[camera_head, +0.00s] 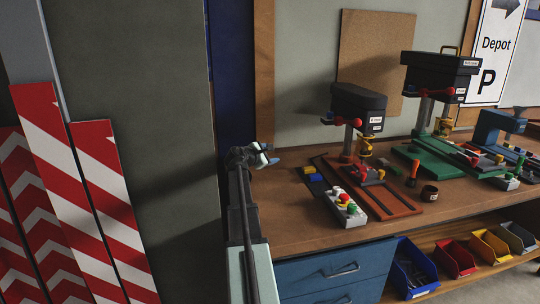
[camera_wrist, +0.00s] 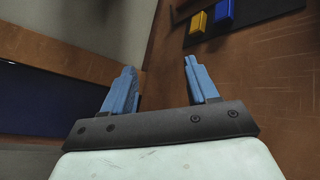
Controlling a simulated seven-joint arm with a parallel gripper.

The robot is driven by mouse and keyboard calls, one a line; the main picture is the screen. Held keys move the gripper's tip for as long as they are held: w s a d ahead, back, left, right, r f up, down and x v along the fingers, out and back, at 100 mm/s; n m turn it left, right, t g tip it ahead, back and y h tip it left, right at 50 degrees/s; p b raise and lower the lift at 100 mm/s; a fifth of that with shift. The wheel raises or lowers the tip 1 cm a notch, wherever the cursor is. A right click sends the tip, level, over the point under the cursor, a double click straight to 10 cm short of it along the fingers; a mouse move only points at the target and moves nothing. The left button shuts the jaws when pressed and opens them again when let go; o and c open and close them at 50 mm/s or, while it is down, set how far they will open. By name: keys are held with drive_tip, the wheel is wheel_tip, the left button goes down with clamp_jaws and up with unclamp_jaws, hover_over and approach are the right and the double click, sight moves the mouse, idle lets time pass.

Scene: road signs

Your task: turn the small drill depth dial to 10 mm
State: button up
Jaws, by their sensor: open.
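The small drill (camera_head: 358,103) has a dark head with a white label and stands on a reddish-brown base on the workbench (camera_head: 285,220). A red lever and small coloured parts show on its head. I cannot make out the depth dial or its marks at this size. My gripper (camera_head: 268,158) is at the bench's left end, left of the small drill and well apart from it. In the wrist view my gripper (camera_wrist: 160,66) has its two blue fingers spread, with nothing between them. The wrist view does not show the drill.
A larger drill (camera_head: 440,78) on a green base stands to the right. A grey button box (camera_head: 345,208) sits in front of the small drill. Yellow (camera_wrist: 198,22) and blue (camera_wrist: 224,13) blocks lie on a dark mat. The bench's left front is clear. Striped boards (camera_head: 105,190) stand left.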

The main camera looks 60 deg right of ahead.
drive_tip(key=shift+s, duration=0.1)
wheel_tip(320, 180, up, 28)
drive_tip(key=r+m+y, duration=0.1)
drive_tip(key=m+y, duration=0.6)
drive_tip(key=m, duration=1.1)
hover_over(330, 115)
drive_tip(key=w+a+f+m+y, duration=0.2)
drive_tip(key=a+f+m+y, duration=0.2)
drive_tip(key=m, duration=0.7)
drive_tip(key=x, duration=1.3)
drive_tip(key=shift+d, duration=0.4)
